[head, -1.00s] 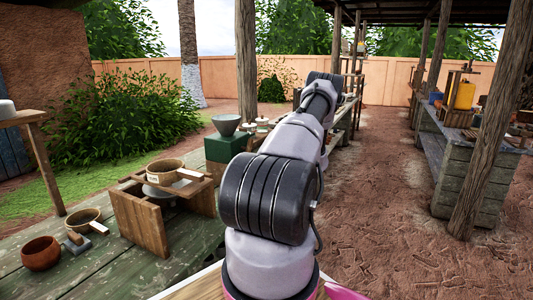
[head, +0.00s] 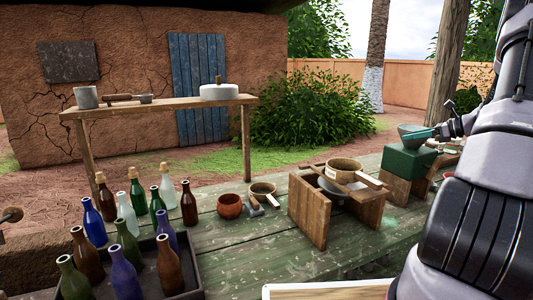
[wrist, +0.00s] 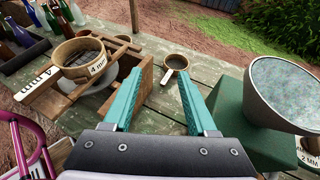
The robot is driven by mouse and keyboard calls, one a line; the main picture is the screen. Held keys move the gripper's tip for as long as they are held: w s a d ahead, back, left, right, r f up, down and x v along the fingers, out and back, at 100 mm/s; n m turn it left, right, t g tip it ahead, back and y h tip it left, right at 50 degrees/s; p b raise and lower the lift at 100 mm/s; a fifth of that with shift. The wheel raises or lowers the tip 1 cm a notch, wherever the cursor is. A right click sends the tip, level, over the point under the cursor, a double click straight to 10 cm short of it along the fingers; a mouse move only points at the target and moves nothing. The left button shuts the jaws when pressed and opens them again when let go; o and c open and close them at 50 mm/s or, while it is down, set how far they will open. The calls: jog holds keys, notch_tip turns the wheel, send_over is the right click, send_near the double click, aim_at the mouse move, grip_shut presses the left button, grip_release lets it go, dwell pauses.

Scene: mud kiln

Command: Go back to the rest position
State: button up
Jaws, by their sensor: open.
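My gripper (head: 422,134) shows at the right of the head view, its teal fingers near the grey funnel on the green block. In the wrist view my gripper (wrist: 158,76) is open, with nothing between its fingers. It is over the green plank table (wrist: 160,108), between the wooden stand and the green block. My arm fills the right edge of the head view.
The grey funnel (wrist: 287,88) and green block (wrist: 236,112) are close right of the fingers. A sieve (head: 345,166) rests on a wooden stand (head: 309,208). A clay bowl (head: 230,206), small sieve (head: 262,191) and bottle crate (head: 195,262) are farther left.

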jog(key=s+a+r+n+g+h, duration=0.25)
jog(key=s+a+r+n, duration=0.4)
jog(key=a, duration=0.45)
jog(key=s+a+r+n+g+h, duration=0.1)
jog(key=s+a+r+n+g, duration=0.2)
jog(key=s+a+r+n, duration=0.55)
jog(key=s+a+r+n+t+h, duration=0.1)
jog(key=s+a+n+h, duration=0.1)
jog(key=s+a, duration=0.3)
jog(key=s+a+r+n+t+h, duration=0.1)
jog(key=s+a+n, duration=0.4)
jog(key=s, duration=0.7)
jog(key=shift+s+a+r+n+t+h, duration=0.2)
jog(key=shift+s+n+t+h, duration=0.15)
jog(key=shift+t+h, duration=0.45)
